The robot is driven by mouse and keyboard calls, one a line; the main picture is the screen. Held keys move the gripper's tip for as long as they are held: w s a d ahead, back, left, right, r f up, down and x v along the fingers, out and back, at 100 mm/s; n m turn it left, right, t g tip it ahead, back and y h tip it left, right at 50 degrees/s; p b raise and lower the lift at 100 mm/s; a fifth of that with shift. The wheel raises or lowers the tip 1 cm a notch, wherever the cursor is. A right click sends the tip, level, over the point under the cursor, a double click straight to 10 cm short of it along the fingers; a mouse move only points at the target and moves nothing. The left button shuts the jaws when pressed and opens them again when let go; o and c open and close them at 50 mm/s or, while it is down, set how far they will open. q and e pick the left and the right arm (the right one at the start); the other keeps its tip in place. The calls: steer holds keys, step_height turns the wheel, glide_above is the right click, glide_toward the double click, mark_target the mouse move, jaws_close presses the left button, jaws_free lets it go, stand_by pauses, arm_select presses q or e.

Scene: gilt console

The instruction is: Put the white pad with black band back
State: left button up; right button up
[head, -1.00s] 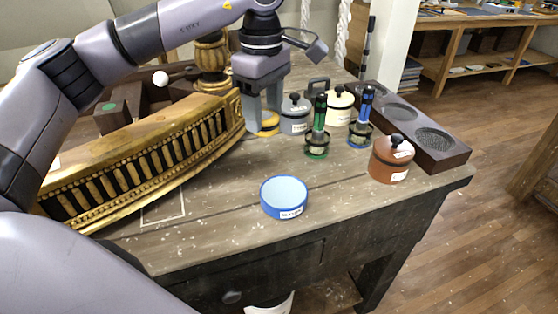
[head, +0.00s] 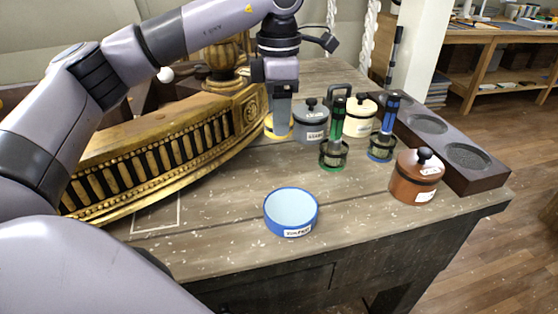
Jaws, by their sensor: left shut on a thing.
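The cream-white round pad with a black knob (head: 361,113) stands on the table at the back, behind the green- and blue-handled tools that partly cover it. My left gripper (head: 280,130) points down at the yellow dish (head: 270,129), left of the grey pot. Its fingers are shut, apparently on the dish's wall, and hide the dish's middle; the grip itself is hard to see. The cream pad is apart from the gripper, to its right. The dark tray with round recesses (head: 494,181) lies along the table's right edge. My right gripper is out of view.
A grey knobbed pot (head: 311,124) stands close right of my gripper. A green-handled tool (head: 335,145), a blue-handled tool (head: 384,138) and a brown knobbed pot (head: 415,178) stand farther right. A blue dish (head: 291,212) sits in front. A gilt carved piece (head: 165,160) fills the left.

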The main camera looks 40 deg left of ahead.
arm_select(q)
step_height(320, 180, down, 10)
steer(key=shift+r, duration=0.1)
stand_by(0.4)
steer(key=shift+f, duration=0.3)
steer(key=o, duration=1)
steer(key=shift+r, duration=0.1)
step_height(320, 180, up, 12)
steer(key=shift+r, duration=0.2)
steer(key=shift+f, duration=0.1)
